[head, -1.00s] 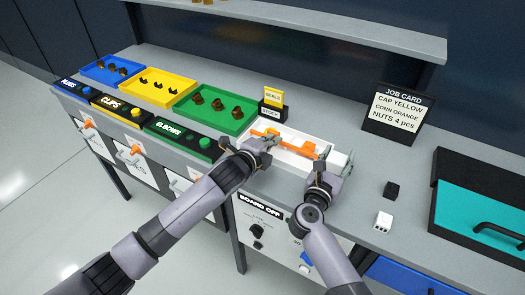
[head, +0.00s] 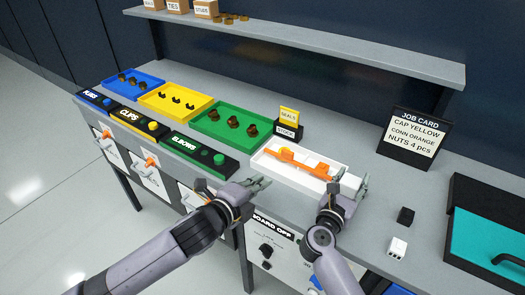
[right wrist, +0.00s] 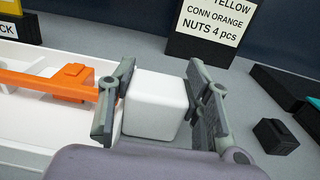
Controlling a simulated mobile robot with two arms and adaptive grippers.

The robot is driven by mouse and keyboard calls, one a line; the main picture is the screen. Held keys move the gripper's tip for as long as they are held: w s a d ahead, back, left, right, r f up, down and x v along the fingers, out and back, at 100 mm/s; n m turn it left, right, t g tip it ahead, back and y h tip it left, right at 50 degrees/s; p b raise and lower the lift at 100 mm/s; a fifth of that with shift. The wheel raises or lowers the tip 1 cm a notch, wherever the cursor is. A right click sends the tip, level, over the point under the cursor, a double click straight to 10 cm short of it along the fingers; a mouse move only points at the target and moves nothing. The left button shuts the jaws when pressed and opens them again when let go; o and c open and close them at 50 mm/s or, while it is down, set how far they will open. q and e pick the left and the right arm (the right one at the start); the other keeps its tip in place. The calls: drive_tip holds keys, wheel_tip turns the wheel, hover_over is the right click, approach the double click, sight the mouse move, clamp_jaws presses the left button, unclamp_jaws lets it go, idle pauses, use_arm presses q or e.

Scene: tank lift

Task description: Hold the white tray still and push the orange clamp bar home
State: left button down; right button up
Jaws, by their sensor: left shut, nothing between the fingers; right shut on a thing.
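The white tray (head: 297,184) sits at the bench's front edge; it also shows in the right wrist view (right wrist: 30,130). The orange clamp bar (head: 300,164) lies lengthwise along the tray; its right part shows in the right wrist view (right wrist: 45,83), reaching close to my finger. My right gripper (head: 350,184) is shut on the white block (right wrist: 153,104) at the tray's right end, one finger on each side. My left gripper (head: 264,182) is shut and empty, in front of the tray's near left side, apart from the bar. I cannot tell whether the bar is fully seated.
Blue (head: 130,82), yellow (head: 178,101) and green (head: 235,124) bins stand to the left with dark parts inside. The job card (head: 413,138) stands behind right. Small black (head: 406,215) and white (head: 398,247) blocks lie right of my right gripper. A shelf (head: 300,43) runs overhead.

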drive_tip(key=o, duration=1.4)
drive_tip(key=shift+s, duration=0.1)
